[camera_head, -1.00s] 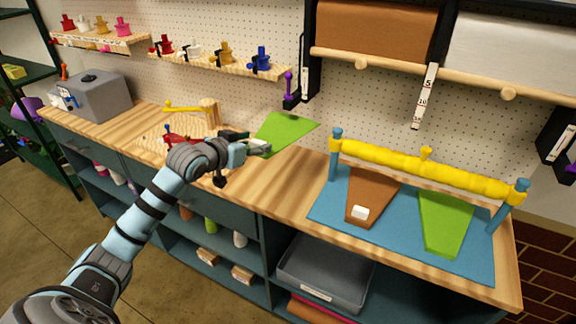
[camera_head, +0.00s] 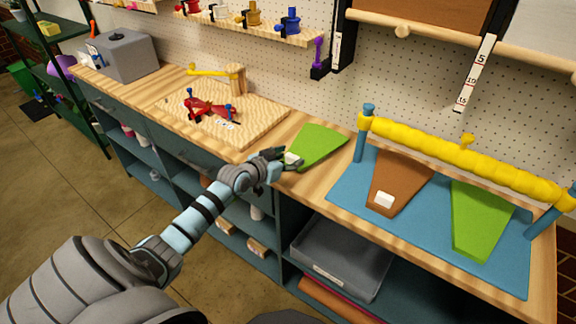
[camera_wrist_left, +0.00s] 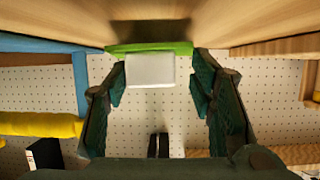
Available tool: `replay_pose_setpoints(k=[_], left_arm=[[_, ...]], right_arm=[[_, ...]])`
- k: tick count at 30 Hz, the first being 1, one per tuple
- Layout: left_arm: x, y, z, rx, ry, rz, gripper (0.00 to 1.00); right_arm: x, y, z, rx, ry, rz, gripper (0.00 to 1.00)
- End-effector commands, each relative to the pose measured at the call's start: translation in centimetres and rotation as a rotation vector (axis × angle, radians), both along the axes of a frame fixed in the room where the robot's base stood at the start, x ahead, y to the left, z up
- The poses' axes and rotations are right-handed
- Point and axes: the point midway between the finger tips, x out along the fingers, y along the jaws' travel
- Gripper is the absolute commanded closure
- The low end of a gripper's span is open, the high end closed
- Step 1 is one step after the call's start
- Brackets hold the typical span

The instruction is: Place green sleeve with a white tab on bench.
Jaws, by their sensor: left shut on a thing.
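The green sleeve (camera_head: 318,146) lies flat-looking over the bench (camera_head: 292,188), left of the blue mat, with its narrow end toward my left gripper (camera_head: 281,158). My left gripper is shut on its white tab (camera_head: 292,159). In the left wrist view the white tab (camera_wrist_left: 150,70) is between the dark fingers, with the green edge (camera_wrist_left: 150,48) behind it, close to the wood. Whether the sleeve touches the bench is unclear. Another green sleeve (camera_head: 480,222) and a brown sleeve (camera_head: 398,183) with a white tab lie on the blue mat. My right gripper is not in view.
A yellow roll (camera_head: 455,152) on blue posts spans the blue mat (camera_head: 345,199). A carved wooden board (camera_head: 258,119) with a red tool (camera_head: 208,108) is to the left. A grey box (camera_head: 127,55) stands farther left. A grey tray (camera_head: 340,262) is on the shelf below.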

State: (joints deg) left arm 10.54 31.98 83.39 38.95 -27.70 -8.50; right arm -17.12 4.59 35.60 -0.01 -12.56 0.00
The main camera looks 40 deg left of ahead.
Motion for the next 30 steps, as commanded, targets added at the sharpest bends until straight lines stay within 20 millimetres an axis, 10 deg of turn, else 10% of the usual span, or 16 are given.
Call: replay_pose_setpoints(k=[12, 13, 17, 30], left_arm=[[0.0, 0.0, -2.2, 0.000, 0.000, 0.000, 0.69], [0.0, 0.0, -2.1, 0.000, 0.000, 0.000, 0.47], [0.0, 0.0, -2.0, 0.000, 0.000, 0.000, 0.29], [-1.0, 0.1, -1.2, 0.004, 0.002, 0.000, 0.29]], right_arm=[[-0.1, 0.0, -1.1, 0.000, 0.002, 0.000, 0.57], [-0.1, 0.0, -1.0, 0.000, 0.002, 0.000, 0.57], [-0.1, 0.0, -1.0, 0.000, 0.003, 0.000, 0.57], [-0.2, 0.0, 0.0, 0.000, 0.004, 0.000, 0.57]])
